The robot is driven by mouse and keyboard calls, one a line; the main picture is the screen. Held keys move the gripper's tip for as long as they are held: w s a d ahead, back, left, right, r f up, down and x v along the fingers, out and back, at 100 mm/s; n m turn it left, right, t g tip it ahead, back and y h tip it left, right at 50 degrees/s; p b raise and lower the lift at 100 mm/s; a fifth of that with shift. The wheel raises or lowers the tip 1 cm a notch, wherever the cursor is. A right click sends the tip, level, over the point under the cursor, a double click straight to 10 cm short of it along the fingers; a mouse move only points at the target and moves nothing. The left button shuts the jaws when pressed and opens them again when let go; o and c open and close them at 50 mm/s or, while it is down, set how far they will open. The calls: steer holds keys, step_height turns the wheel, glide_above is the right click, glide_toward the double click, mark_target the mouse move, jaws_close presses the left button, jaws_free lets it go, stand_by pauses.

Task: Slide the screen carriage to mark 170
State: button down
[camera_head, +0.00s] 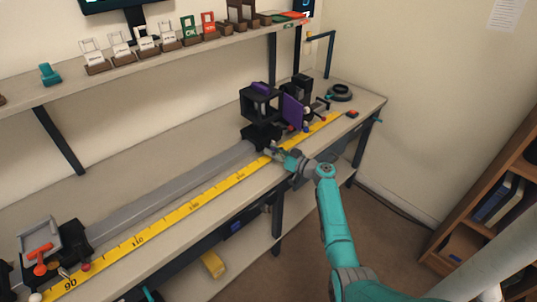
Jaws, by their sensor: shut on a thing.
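A long grey rail (165,190) runs along the bench, with a yellow scale (190,208) in front of it. The black carriage (262,133), which I take as the screen carriage, stands upright on the rail toward its right end, with a boxy black frame (258,103) on top. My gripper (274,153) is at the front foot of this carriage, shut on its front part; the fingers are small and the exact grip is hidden. The scale figures beside the carriage are too small to read; 90 is legible at the near left end.
A purple panel (292,111) on a black mount stands close right of the carriage. Another carriage with a grey frame (39,240) and orange part sits at the rail's left end. The rail between is clear. A shelf (130,68) with cards hangs above.

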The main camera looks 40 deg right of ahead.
steer(key=shift+d, duration=0.1)
stand_by(0.3)
steer(key=c, duration=0.9)
jaws_free()
steer(key=s+d, duration=0.2)
steer(key=s, duration=0.9)
steer(key=shift+s+d, duration=0.15)
steer(key=shift+s, duration=0.2)
